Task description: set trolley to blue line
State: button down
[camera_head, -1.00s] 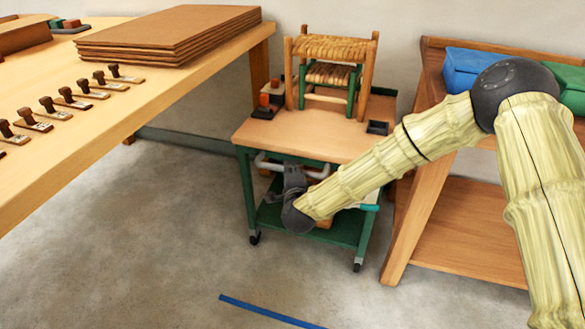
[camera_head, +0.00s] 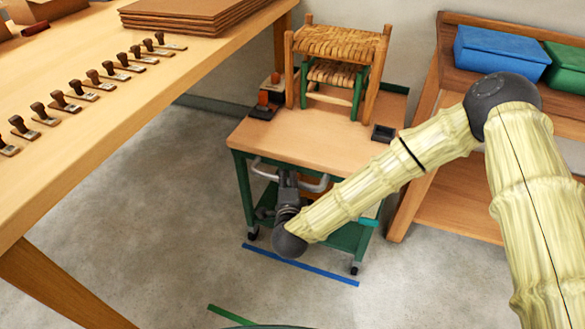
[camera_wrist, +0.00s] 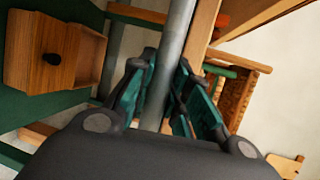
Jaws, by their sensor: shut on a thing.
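The trolley (camera_head: 300,138) has a wooden top, a green frame and small dark casters. A grey metal handle bar (camera_head: 318,184) runs along its front, below the top. My gripper (camera_head: 287,182) is shut on this handle; in the wrist view the grey bar (camera_wrist: 172,62) passes between the teal-padded fingers (camera_wrist: 160,95). The blue line (camera_head: 300,264) lies on the floor right at the trolley's front casters, the left one behind the line's left end and the right one near its right part. My forearm hides part of the trolley's front right.
Two woven-seat stools (camera_head: 340,45), stamps (camera_head: 264,105) and a small dark tray (camera_head: 384,133) ride on the trolley top. A workbench (camera_head: 110,130) stands left, a shelf (camera_head: 445,200) with blue and green bins right. A green line (camera_head: 232,315) lies nearer on the floor.

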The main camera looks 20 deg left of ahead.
jog(key=shift+s, duration=0.9)
jog(key=c, duration=1.3)
grip_release()
jog(key=v, duration=1.2)
